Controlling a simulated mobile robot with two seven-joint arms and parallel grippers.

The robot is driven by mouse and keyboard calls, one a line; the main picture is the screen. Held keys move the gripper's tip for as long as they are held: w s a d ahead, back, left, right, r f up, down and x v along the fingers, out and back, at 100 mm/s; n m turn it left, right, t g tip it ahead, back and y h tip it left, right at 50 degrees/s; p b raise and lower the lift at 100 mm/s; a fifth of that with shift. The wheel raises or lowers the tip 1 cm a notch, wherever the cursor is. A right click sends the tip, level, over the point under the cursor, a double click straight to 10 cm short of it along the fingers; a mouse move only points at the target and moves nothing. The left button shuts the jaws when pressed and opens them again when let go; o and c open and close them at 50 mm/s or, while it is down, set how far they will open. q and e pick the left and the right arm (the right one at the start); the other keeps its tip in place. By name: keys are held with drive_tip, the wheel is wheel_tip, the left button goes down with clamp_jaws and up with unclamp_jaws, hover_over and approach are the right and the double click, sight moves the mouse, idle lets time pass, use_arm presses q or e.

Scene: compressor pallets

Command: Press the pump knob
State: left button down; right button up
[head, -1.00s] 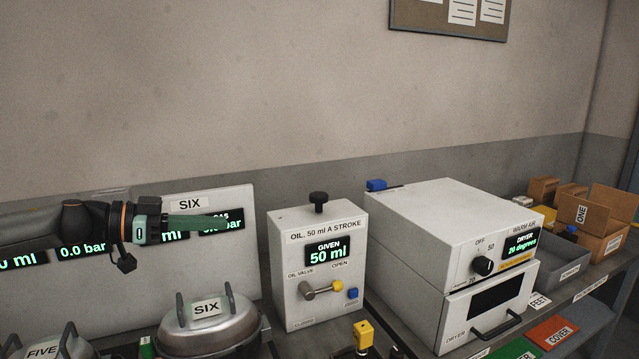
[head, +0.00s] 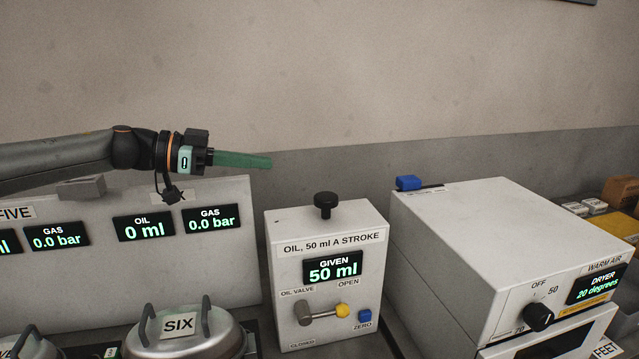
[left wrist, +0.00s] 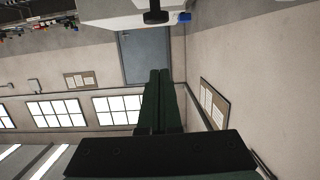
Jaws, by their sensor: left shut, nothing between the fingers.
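The black pump knob (head: 325,203) stands up from the top of the white oil box (head: 284,262). The box's display (head: 333,268) reads "GIVEN 50 ml". The oil valve lever (head: 322,314) with a yellow tip points right on its front, and a blue zero button (head: 365,315) sits beside it. My left gripper (head: 268,162) has its green fingers shut and empty, pointing right, above and left of the knob and apart from it. In the left wrist view the shut fingers (left wrist: 158,82) show, with the knob (left wrist: 156,17) beyond them near the top edge. My right gripper is not in view.
A white dryer (head: 465,225) with a black dial stands right of the oil box, a blue block (head: 408,183) at its back left corner. A grey panel (head: 80,275) with gas and oil displays stands left, a metal pot labelled SIX (head: 185,338) before it. Space above the box is clear.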

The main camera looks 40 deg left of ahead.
use_arm(q)
drive_tip(key=shift+s, duration=0.2)
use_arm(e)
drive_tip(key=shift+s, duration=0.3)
use_arm(q)
drive_tip(key=shift+w, duration=0.1)
hover_over(326, 207)
drive_tip(key=a, duration=0.3)
drive_tip(key=shift+f, duration=1.2)
drive_tip(key=shift+a+f+p, duration=0.1)
drive_tip(key=shift+f+p, duration=0.3)
drive_tip(key=shift+f, duration=1.45)
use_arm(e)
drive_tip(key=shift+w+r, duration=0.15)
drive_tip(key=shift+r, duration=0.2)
